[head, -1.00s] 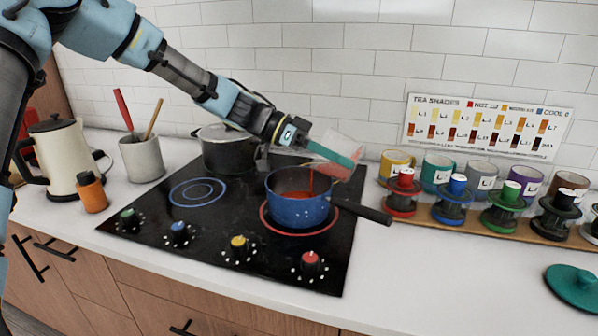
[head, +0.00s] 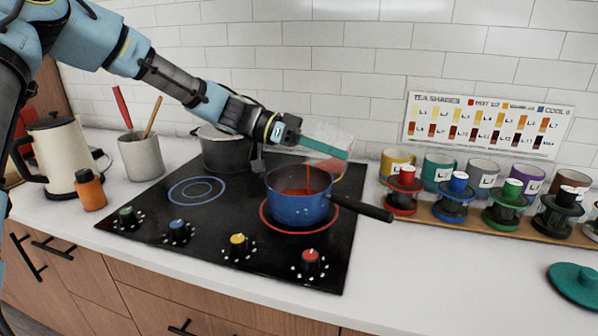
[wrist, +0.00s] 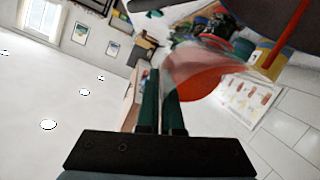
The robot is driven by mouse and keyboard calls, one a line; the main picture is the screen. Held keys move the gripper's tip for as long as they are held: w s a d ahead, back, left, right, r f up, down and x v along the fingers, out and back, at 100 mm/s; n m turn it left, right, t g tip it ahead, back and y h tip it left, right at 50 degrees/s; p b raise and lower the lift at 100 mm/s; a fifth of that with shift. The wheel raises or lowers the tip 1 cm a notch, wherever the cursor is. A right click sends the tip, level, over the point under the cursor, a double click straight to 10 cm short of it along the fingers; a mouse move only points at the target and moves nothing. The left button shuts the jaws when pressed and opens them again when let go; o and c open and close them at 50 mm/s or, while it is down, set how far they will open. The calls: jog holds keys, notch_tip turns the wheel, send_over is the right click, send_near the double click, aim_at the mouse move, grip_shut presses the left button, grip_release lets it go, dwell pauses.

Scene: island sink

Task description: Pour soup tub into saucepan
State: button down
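The blue saucepan (head: 298,207) stands on the red-ringed front right burner, with red-orange soup inside and its black handle pointing right. My gripper (head: 338,149) is above and behind the pan, shut on the clear soup tub (head: 333,134). The tub is tipped over, and a thin red stream runs from it into the pan. In the wrist view, the two fingers (wrist: 160,105) are close together at the tub (wrist: 190,65), and red soup shows in it. The fingers' exact contact with the tub's wall is hard to make out.
A dark pot (head: 222,150) stands on the back left of the cooktop (head: 225,235). Several mugs and coloured spools line a wooden board (head: 470,221) at the right. A kettle (head: 58,155), orange bottle (head: 90,190) and utensil crock (head: 142,157) stand left. A teal lid (head: 574,285) lies front right.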

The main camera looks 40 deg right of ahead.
jog(key=shift+w+a+r+g+b, duration=0.2)
jog(key=shift+w+a+g+b, duration=0.1)
jog(key=shift+w+b, duration=0.2)
jog(key=shift+w+a+r+g+h+b, duration=0.25)
jog(key=shift+g+h+b, duration=0.3)
jog(key=shift+b, duration=0.3)
jog(key=shift+w+b, duration=0.1)
jog(key=shift+b, duration=0.35)
